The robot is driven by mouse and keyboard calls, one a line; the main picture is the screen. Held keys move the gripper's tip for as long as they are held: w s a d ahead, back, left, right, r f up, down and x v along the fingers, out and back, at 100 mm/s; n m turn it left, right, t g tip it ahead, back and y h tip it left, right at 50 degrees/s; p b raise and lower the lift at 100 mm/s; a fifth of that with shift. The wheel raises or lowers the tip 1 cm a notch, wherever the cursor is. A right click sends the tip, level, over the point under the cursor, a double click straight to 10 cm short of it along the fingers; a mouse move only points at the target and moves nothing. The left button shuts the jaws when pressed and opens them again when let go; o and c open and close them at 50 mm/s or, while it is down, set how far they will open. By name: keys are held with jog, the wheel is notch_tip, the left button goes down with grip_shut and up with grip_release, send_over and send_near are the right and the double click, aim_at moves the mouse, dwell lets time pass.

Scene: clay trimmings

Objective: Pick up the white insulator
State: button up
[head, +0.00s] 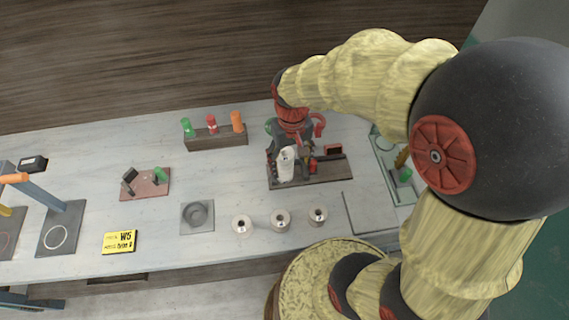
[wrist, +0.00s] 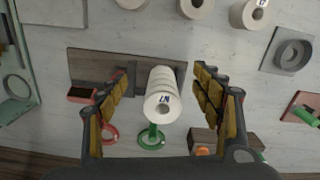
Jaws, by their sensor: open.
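A white ribbed insulator (wrist: 163,98), marked on its end, stands between the spread fingers of my gripper (wrist: 165,74) in the wrist view, with gaps on both sides. In the head view this insulator (head: 286,165) shows at the dark wooden board, partly covered by my gripper (head: 289,150). My gripper is open and comes from above and behind it. Three more white insulators stand in a row near the table's front: left (head: 242,226), middle (head: 280,221) and right (head: 318,217). How the insulator at the board is supported is hidden.
The dark board (head: 335,172) carries red and green ring-like parts, close to my fingers. A wooden rack (head: 215,139) with green, red and orange pieces stands behind left. A grey square with a round recess (head: 197,216) and a yellow sign (head: 120,242) lie left.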

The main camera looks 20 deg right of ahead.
aim_at(285, 154)
jog(key=w, duration=0.1)
jog(key=w+f, duration=0.1)
jog(key=w, duration=0.1)
jog(key=w+f, duration=0.1)
jog(key=shift+w+d+f, duration=0.2)
jog(key=shift+w+d, duration=0.05)
jog(key=shift+w, duration=0.15)
jog(key=shift+m, duration=0.3)
jog(key=shift+w+f+b, duration=0.15)
jog(key=shift+f+b, duration=0.45)
jog(key=shift+f, duration=1.3)
jog(key=shift+w+f+b, duration=0.15)
jog(key=shift+f+b, duration=0.45)
jog(key=shift+f, duration=1.3)
jog(key=shift+c, duration=1.3)
grip_shut()
jog(key=shift+r, duration=0.1)
